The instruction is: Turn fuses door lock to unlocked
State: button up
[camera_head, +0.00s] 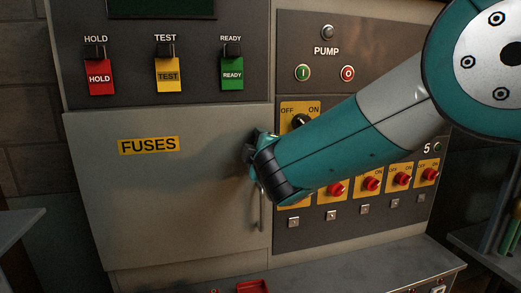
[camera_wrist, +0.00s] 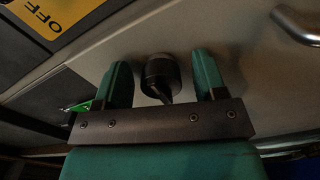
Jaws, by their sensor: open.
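The fuses door (camera_head: 170,210) is a grey panel with a yellow FUSES label (camera_head: 149,145), and it looks closed. Its lock is a round dark knob (camera_wrist: 160,76) in the wrist view. My gripper (camera_wrist: 162,84) is open, with one green finger on each side of the knob and a small gap visible on both sides. I cannot tell how deep the fingers reach around it. In the head view my gripper (camera_head: 252,152) is at the door's right edge and hides the lock. The lock's position marking is not readable.
A door handle (camera_head: 261,210) hangs below my gripper. To the right is a panel with red knobs (camera_head: 372,184) and a PUMP section with green (camera_head: 303,72) and red-ringed (camera_head: 347,73) buttons. HOLD, TEST and READY switches (camera_head: 165,70) are above the door. A ledge (camera_head: 380,262) juts out below.

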jog(key=b+v, duration=0.6)
jog(key=v, duration=1.1)
jog(key=shift+s, duration=0.25)
jog(key=shift+d, duration=0.1)
jog(key=s+d+f+m+g+h, duration=0.2)
jog(key=s+d+f+m+g, duration=0.3)
jog(key=d+f+m+g, duration=0.5)
jog(key=s+d+f+m+g+y+p, duration=0.1)
jog(key=s+g, duration=0.6)
jog(key=s, duration=0.8)
jog(key=shift+d+f, duration=0.6)
jog(key=shift+f, duration=0.1)
